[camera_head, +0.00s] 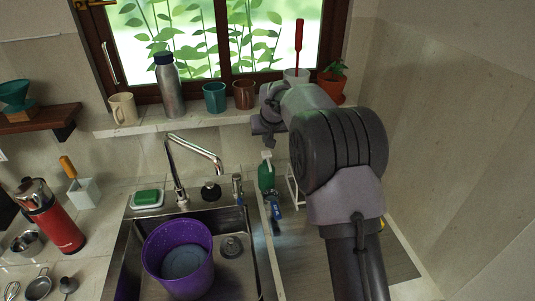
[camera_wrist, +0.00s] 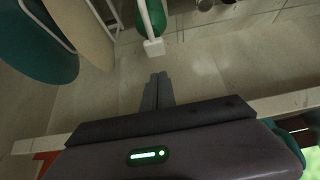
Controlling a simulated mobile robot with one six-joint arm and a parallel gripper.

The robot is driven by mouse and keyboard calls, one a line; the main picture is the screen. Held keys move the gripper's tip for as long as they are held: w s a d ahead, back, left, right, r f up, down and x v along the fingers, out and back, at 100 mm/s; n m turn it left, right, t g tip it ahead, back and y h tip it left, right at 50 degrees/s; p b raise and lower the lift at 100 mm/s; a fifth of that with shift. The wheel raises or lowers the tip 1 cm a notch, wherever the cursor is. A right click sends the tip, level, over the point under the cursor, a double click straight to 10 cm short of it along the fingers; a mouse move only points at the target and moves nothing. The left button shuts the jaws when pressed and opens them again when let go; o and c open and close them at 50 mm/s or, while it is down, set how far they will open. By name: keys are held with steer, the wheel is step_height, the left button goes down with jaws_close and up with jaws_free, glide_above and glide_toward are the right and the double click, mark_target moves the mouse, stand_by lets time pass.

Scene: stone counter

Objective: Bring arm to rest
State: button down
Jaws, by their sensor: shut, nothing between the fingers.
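My arm reaches up from the lower right of the head view and bends over near the window sill. My gripper (camera_head: 269,143) hangs in front of the sill, above the green bottle (camera_head: 266,175) with a white top. In the wrist view my gripper (camera_wrist: 160,77) has its two fingers together with nothing between them. The green bottle (camera_wrist: 151,18) and its white top show beyond the fingertips, apart from them. My forearm hides part of the counter at the right.
The sill (camera_head: 190,118) holds a steel flask (camera_head: 170,90), several mugs, a white pot (camera_head: 296,76) with a red-handled tool, and a potted plant (camera_head: 332,82). The sink (camera_head: 232,280) holds a purple pot (camera_head: 178,255) beside the faucet (camera_head: 195,150). Plates (camera_wrist: 82,30) stand in a rack.

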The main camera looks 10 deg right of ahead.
step_height(320, 180, up, 3)
steer(key=shift+r+p, duration=0.1)
steer(key=shift+p, duration=0.75)
steer(key=s+a+r+m+b, duration=0.1)
steer(key=s+r, duration=0.2)
steer(key=s, duration=0.6)
steer(key=s+r+m+y+b, duration=0.1)
steer(key=s+r+b, duration=0.15)
steer(key=s, duration=0.65)
steer(key=s+a+r+m+b, duration=0.1)
steer(key=s+r, duration=0.3)
steer(key=s, duration=0.5)
steer(key=s+a+f, duration=0.1)
steer(key=s+f, duration=0.3)
steer(key=s, duration=0.6)
steer(key=s+a+f+m+g+y+b, duration=0.1)
steer(key=s+f, duration=0.3)
steer(key=s, duration=0.6)
steer(key=shift+s, duration=0.35)
